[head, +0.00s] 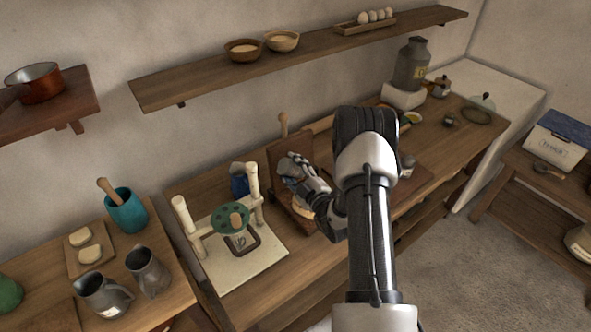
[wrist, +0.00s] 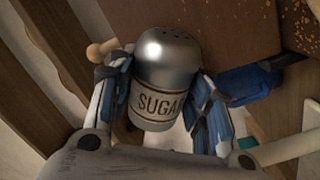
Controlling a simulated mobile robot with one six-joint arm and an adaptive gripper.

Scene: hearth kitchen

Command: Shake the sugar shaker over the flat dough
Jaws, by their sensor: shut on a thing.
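The sugar shaker (wrist: 165,62) is a metal cylinder with a domed, holed lid and a "SUGAR" label. My gripper (wrist: 158,80) is shut on it, one blue-padded finger on each side, in the wrist view. In the head view my gripper (head: 293,168) is over the worktop beside an upright brown board; the shaker is not clear there. A pale patch (head: 301,209) shows just below my gripper, mostly hidden by my arm; I cannot tell whether it is the flat dough.
A pale stand with wooden posts and a green disc (head: 231,217) stands left of my gripper. A blue container (head: 239,181) is behind it. Metal jugs (head: 148,270) and a teal pot (head: 126,210) stand farther left. A shelf (head: 200,82) runs above.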

